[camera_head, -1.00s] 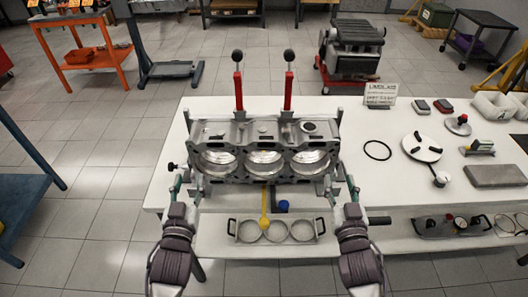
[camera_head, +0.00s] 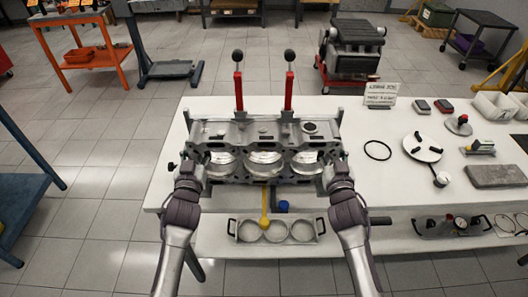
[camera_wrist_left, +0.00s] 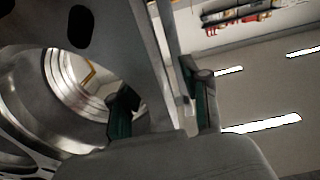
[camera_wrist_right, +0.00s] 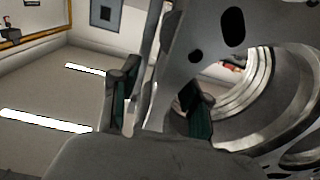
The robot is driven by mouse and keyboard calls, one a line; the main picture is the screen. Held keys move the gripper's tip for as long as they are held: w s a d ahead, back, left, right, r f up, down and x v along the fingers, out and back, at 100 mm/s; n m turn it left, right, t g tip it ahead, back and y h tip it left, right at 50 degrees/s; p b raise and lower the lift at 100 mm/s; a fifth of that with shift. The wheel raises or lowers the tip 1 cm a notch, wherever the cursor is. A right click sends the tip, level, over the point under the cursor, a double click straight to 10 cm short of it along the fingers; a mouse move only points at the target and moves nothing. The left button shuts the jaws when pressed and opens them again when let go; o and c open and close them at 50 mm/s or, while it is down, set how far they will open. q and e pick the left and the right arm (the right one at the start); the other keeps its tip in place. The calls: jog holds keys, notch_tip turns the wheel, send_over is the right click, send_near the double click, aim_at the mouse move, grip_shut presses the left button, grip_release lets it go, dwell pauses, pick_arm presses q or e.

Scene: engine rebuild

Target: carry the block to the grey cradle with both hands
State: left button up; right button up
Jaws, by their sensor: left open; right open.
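The block (camera_head: 262,150) is a grey metal engine block with three round bores, sitting at the left part of the white table. My left gripper (camera_head: 187,168) is at its left end and my right gripper (camera_head: 339,166) at its right end. In the left wrist view, the open fingers of my left gripper (camera_wrist_left: 165,102) stand on either side of the block's end wall (camera_wrist_left: 150,60). In the right wrist view, the open fingers of my right gripper (camera_wrist_right: 157,103) likewise straddle the end wall (camera_wrist_right: 172,75). I cannot tell for sure which thing is the grey cradle.
Two red upright posts (camera_head: 239,90) with black knobs stand behind the block. A grey ribbed unit on a red wheeled base (camera_head: 352,50) stands on the floor beyond the table. A black ring (camera_head: 377,150) and white disc (camera_head: 422,147) lie to the right. A shelf tray (camera_head: 275,230) is below.

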aim_at(193, 136)
pick_arm(q)
jog(key=shift+c, duration=0.2)
grip_shut()
pick_arm(e)
grip_shut()
